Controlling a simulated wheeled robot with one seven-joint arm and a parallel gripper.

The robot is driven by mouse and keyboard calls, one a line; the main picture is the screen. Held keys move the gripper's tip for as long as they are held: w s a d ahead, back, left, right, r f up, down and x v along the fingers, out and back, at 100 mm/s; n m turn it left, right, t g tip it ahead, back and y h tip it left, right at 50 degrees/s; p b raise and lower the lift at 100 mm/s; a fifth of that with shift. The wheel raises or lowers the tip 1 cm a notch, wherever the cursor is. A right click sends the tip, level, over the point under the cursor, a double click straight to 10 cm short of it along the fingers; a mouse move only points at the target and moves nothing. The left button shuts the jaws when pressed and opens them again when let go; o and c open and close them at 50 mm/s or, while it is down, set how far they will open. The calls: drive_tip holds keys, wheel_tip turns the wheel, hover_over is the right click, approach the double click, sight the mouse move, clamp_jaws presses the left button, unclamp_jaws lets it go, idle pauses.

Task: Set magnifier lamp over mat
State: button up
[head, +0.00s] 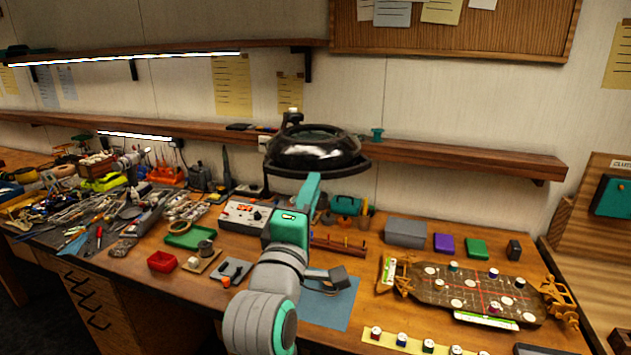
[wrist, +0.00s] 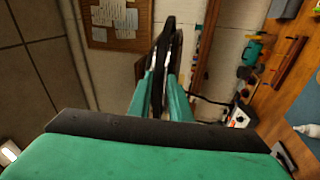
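The magnifier lamp (head: 313,147) has a dark round head with a glass lens. It is raised in front of the back shelf, above the bench. My gripper (head: 313,178) reaches up to the near rim of the lamp head. In the wrist view, the two teal fingers of my gripper (wrist: 160,95) lie on both sides of the lamp's dark rim (wrist: 162,60), seen edge-on, and appear closed on it. The blue mat (head: 335,312) lies on the bench below and right of the lamp head, partly hidden by my arm. Its edge shows in the wrist view (wrist: 306,110).
A wooden shelf (head: 470,160) runs behind the lamp. A grey power unit (head: 245,214), a red bin (head: 161,261) and many tools crowd the left. A brown chassis board (head: 470,290) with round parts lies right of the mat. Boxes (head: 405,233) stand behind it.

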sight(293, 171)
drive_tip(key=shift+x, duration=1.85)
drive_tip(key=shift+c, duration=0.6)
clamp_jaws()
drive_tip(key=shift+a, duration=0.1)
